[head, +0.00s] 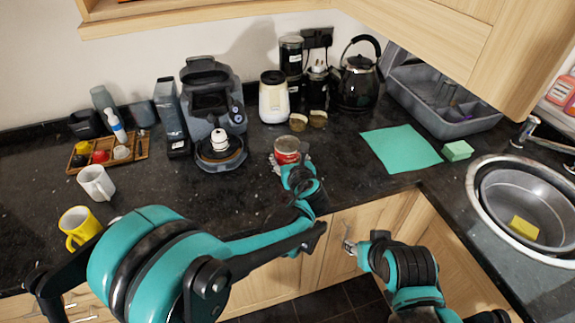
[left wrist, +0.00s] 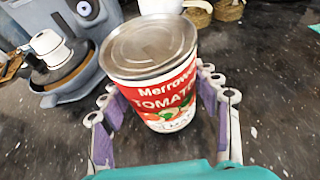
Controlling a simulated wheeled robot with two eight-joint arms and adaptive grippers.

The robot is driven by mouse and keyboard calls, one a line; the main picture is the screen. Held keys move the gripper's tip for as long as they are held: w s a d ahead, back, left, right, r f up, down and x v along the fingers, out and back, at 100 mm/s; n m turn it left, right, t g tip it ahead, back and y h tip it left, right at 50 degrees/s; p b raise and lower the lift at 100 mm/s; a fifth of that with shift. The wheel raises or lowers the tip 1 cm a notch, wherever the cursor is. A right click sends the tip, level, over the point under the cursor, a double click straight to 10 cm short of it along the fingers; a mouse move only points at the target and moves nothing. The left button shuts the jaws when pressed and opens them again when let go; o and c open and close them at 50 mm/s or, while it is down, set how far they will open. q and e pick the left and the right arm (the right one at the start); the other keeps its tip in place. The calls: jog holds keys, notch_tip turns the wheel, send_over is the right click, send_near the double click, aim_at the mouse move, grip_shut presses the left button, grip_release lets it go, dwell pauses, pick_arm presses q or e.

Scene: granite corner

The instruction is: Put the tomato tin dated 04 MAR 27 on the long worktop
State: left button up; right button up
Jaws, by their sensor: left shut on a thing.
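A red and white tomato tin (head: 287,150) with a bare metal lid is over the dark worktop (head: 250,190), right of the coffee machine. In the left wrist view the tin (left wrist: 155,75) stands upright between my fingers, its label reading "Merrow..." and "TOMATO". Small print low on the label is too blurred and covered to read a date. My left gripper (head: 289,163) is shut on the tin. I cannot tell whether its base touches the worktop. My right gripper (head: 350,246) is away from it, in front of the cupboard doors; its jaws are too small to judge.
A coffee machine (head: 211,105) stands left of the tin; a cream canister (head: 274,97), small baskets (head: 298,122) and a black kettle (head: 357,80) stand behind. A green cloth (head: 400,149) and the sink (head: 530,200) lie to the right. The worktop left of the tin's front is bare.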

pick_arm(q)
jog(key=shift+w+f, duration=0.1)
jog(key=shift+f, duration=0.85)
jog(key=shift+r, duration=0.1)
pick_arm(e)
jog(key=shift+f, duration=0.5)
pick_arm(q)
jog(key=o, duration=1.8)
jog(key=shift+c, duration=0.2)
pick_arm(e)
jog(key=shift+f, duration=0.1)
